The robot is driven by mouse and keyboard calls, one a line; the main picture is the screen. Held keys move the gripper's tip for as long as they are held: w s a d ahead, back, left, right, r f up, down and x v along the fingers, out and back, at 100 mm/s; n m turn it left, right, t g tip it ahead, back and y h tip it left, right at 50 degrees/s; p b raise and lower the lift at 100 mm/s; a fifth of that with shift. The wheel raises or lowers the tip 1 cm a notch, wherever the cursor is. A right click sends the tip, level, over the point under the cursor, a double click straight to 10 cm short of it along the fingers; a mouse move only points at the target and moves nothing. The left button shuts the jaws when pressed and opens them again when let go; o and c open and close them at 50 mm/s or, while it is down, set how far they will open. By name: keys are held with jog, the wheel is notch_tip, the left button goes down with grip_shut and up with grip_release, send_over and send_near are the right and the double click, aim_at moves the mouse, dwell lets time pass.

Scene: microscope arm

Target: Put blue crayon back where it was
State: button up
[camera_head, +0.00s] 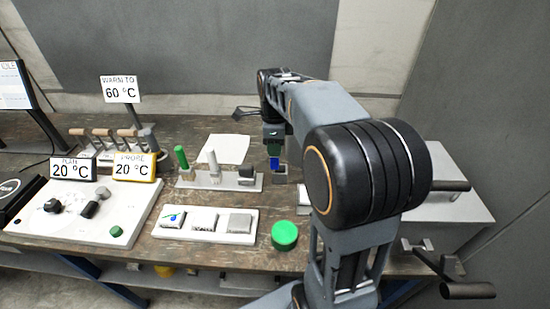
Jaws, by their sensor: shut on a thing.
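The blue crayon (274,164) shows as a short blue piece just below my gripper (273,153). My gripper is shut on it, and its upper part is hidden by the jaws. The gripper is to the right of the pale rack (222,181). In the rack stand a green crayon (181,157) and a white crayon (213,163), both upright, with a dark grey block-like piece (246,174) at the right end. A small grey piece (280,176) is directly below the blue crayon; I cannot tell whether they touch.
A white tray (209,238) with three small pads and a green round lid (284,235) lie in front. A white panel (75,232) with knobs is at left, below the 20 °C signs. A white sheet (222,149) lies behind the rack. A grey box stands right of my arm.

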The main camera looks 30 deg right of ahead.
jog(key=d+f, duration=0.1)
jog(key=f, duration=0.1)
jog(key=w+d+f, duration=0.1)
jog(key=f, duration=0.1)
jog(key=w+d+f, duration=0.1)
jog(key=f, duration=0.1)
jog(key=shift+w+f, duration=0.15)
jog(key=shift+f, duration=0.25)
jog(key=shift+a+f, duration=0.1)
jog(key=shift+f, duration=0.35)
jog(key=shift+f, duration=0.1)
jog(key=o, duration=0.9)
